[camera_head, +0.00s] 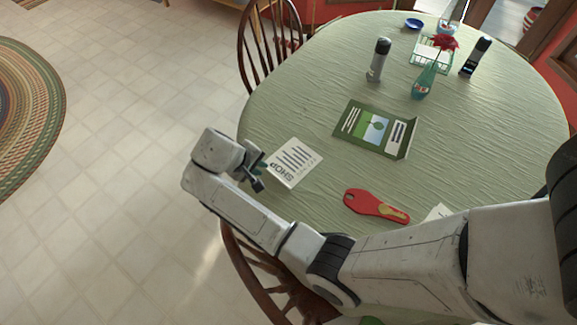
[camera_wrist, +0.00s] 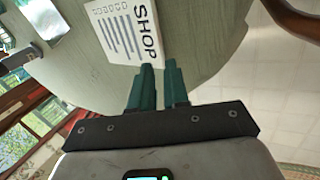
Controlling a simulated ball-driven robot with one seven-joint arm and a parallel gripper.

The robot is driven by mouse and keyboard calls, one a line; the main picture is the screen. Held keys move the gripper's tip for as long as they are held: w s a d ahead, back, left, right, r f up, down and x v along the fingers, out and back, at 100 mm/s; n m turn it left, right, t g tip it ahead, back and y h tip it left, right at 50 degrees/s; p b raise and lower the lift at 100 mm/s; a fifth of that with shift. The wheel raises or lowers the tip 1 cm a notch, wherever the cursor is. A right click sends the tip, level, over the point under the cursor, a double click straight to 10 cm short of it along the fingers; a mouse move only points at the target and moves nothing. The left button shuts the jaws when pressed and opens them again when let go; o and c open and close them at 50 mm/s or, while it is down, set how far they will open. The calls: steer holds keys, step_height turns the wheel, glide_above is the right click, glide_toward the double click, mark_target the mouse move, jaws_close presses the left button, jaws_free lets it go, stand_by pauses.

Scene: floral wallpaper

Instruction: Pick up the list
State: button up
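The list (camera_head: 295,162) is a white sheet headed "SHOP" with several dark lines of print. It lies on the green-clothed round table (camera_head: 300,100) near its left edge. My gripper (camera_head: 260,172) is at the list's left side, close to its "SHOP" end. In the wrist view, the list (camera_wrist: 125,35) is just beyond the tips of my gripper (camera_wrist: 159,68). The two dark green fingers stand a small gap apart, with no paper clearly between them. Whether a fingertip touches the sheet I cannot tell.
A green leaflet (camera_head: 375,129) lies right of the list. A red object (camera_head: 375,206) and a partly hidden paper (camera_head: 437,212) lie nearer. A grey bottle (camera_head: 379,60), a vase (camera_head: 424,80) and a black device (camera_head: 475,57) stand farther back. Wooden chairs (camera_head: 270,45) flank the table.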

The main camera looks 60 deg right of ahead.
mark_target(269, 171)
steer(key=shift+b+x, duration=3.3)
steer(key=shift+x, duration=0.35)
steer(key=shift+c, duration=0.2)
jaws_close()
